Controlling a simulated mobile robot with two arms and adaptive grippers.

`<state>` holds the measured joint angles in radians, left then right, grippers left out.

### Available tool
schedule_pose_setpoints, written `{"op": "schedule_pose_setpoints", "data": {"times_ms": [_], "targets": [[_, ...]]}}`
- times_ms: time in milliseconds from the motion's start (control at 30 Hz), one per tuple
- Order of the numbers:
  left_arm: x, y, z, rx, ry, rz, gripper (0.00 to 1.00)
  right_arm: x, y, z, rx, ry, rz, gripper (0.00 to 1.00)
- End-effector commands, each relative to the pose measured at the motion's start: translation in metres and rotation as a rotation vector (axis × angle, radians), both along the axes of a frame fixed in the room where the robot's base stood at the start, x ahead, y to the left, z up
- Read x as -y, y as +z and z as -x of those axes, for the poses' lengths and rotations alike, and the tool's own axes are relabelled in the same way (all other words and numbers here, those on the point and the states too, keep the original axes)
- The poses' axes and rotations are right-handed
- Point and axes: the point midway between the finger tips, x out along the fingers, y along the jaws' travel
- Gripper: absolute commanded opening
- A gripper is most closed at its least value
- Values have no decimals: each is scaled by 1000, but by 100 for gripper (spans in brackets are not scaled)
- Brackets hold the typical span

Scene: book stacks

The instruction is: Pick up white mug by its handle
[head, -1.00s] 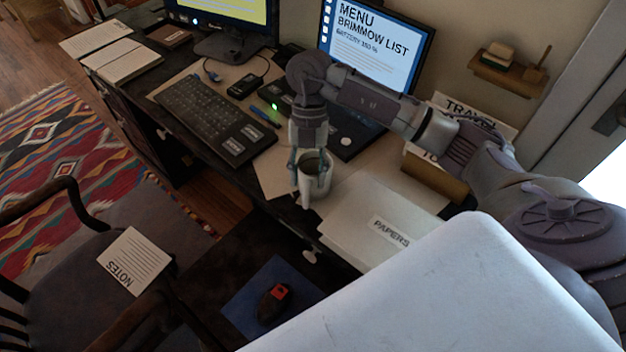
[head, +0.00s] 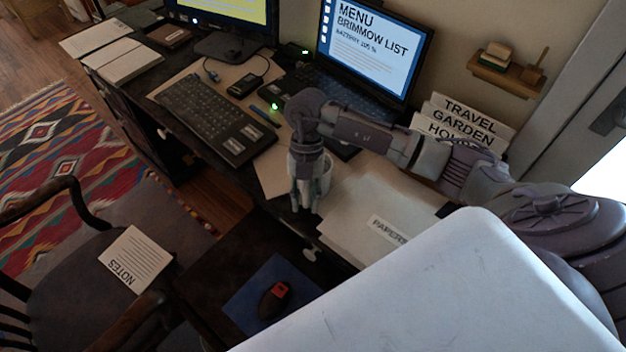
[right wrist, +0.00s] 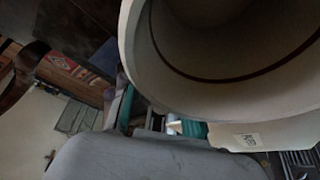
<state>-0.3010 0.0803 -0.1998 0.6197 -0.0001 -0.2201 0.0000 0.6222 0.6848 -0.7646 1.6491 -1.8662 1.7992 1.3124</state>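The white mug (head: 326,172) stands upright near the front edge of the desk, partly hidden behind my right gripper. My right gripper (head: 304,207) points down at the mug's front side, where its handle was visible earlier. Its fingers look spread, with a gap between them. In the right wrist view the mug (right wrist: 140,50) fills the upper right, with its rim and dark inner line close to the camera. The teal finger pads of the right gripper (right wrist: 158,122) show apart below it. The handle is mostly hidden, and I cannot tell whether the fingers touch it. My left gripper is out of view.
A stack of papers (head: 350,220) lies right of the mug. A keyboard (head: 215,118) is to its left, and a laptop (head: 370,50) stands behind. A chair with notes (head: 135,257) and a blue mat with a mouse (head: 274,300) are in front.

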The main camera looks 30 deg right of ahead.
Motion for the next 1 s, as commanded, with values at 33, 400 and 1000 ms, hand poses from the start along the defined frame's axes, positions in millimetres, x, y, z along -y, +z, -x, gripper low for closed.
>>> {"op": "schedule_pose_setpoints", "data": {"times_ms": [33, 400, 1000], "targets": [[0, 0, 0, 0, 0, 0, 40, 0, 0, 0, 0, 0, 0, 16], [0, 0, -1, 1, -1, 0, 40, 0, 1, -1, 1, 0, 0, 0], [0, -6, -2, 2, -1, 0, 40, -12, 48, 0, 6, 6, -4, 0]]}}
